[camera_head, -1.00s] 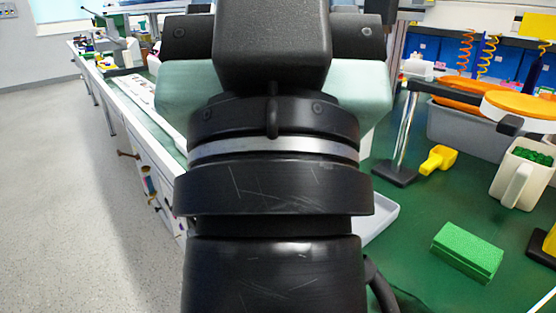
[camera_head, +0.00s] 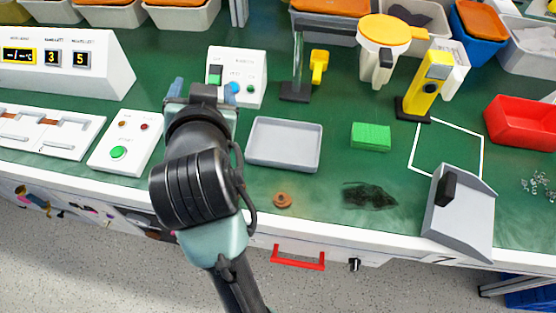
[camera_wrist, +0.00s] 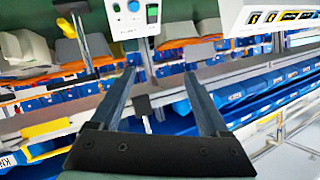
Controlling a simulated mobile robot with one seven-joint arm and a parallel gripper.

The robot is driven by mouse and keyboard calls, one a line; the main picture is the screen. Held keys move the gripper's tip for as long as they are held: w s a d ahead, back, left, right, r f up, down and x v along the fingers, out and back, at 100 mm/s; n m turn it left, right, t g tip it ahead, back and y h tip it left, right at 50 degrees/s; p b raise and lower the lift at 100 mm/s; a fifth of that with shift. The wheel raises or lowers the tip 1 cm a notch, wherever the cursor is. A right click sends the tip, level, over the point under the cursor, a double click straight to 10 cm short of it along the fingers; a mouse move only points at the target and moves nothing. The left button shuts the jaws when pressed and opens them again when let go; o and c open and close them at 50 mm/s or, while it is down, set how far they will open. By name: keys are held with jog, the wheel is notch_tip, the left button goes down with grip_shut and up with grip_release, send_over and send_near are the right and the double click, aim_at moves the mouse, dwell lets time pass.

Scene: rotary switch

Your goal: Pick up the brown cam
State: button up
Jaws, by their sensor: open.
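The brown cam (camera_head: 282,200) is a small round brown piece with a raised middle. It lies on the green bench top near the front edge in the head view, just below the grey tray. My gripper (camera_head: 204,88) is up and to the left of it, in front of the white switch box, with blue fingertips partly hidden by my arm. In the wrist view my gripper (camera_wrist: 160,88) shows two spread fingers with nothing between them. The wrist view faces the back of the bench, and the cam does not show there.
An empty grey tray (camera_head: 285,143) lies just behind the cam. A green block (camera_head: 370,136), a dark smudge (camera_head: 369,196) and a grey dustpan (camera_head: 462,215) are to the right. A white switch box (camera_head: 250,68) stands behind my gripper. The bench around the cam is clear.

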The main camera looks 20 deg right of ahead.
jog(key=s+d+f+m+g+p, duration=0.2)
jog(key=s+f+g+p, duration=0.2)
jog(key=s+g+p, duration=0.3)
jog(key=m+g+h+p, duration=0.15)
jog(key=g+p, duration=0.25)
jog(key=p, duration=0.4)
send_near(282, 200)
jog(key=shift+w+d+f+m+y+b, duration=0.15)
jog(key=shift+f+m, duration=0.1)
jog(key=shift+f, duration=0.15)
jog(key=shift+w+d+f+m+y+b, duration=0.1)
jog(key=shift+w+d+f+m+b, duration=0.1)
jog(key=shift+f, duration=0.25)
jog(key=shift+x, duration=3.15)
jog(key=shift+s+d, duration=0.1)
jog(key=shift+s, duration=0.05)
grip_shut()
